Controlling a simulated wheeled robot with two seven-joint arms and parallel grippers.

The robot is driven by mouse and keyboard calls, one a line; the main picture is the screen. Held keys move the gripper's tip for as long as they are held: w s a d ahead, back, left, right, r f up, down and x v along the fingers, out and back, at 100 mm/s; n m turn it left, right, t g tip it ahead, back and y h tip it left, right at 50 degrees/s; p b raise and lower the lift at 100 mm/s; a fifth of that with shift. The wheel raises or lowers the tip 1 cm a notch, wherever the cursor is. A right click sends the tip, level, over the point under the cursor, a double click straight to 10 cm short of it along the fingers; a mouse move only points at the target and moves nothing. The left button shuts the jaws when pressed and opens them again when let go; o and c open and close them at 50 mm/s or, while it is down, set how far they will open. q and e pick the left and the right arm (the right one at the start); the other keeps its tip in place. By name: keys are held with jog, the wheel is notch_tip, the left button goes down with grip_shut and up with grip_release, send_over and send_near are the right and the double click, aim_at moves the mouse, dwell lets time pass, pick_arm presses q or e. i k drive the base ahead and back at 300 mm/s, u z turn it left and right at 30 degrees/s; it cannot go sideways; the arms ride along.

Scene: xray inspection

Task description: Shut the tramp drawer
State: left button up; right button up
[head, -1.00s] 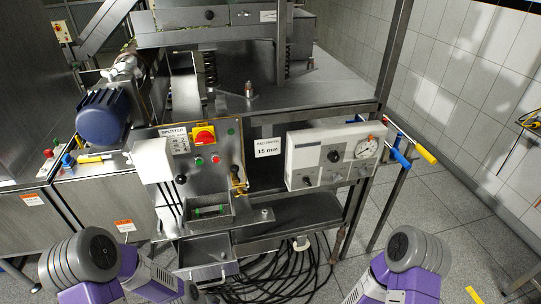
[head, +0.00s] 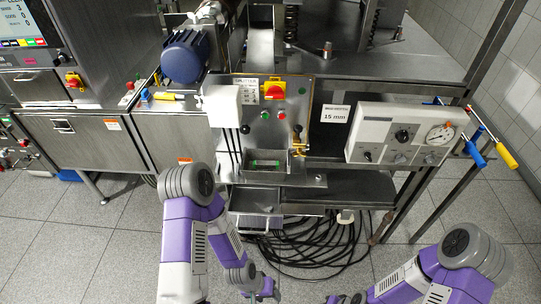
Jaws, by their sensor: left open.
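The tramp drawer appears to be the small grey metal drawer (head: 252,223) low on the machine, under the splitter panel. It stands pulled out toward me, with a handle on its front. I cannot read a label on it. My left gripper (head: 264,289) is open, low in the picture, below and apart from the drawer front. My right gripper (head: 344,299) shows only in part at the bottom edge, well to the right of the drawer; its fingers are cut off.
A white gauge box (head: 385,133) is to the right. Black cables (head: 310,250) lie coiled on the floor under the machine. Tiled floor (head: 120,235) is free to the left.

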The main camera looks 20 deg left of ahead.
aim_at(249, 205)
jog(key=k, duration=1.3)
jog(key=u, duration=0.35)
jog(key=i, duration=0.95)
jog(key=u, duration=0.1)
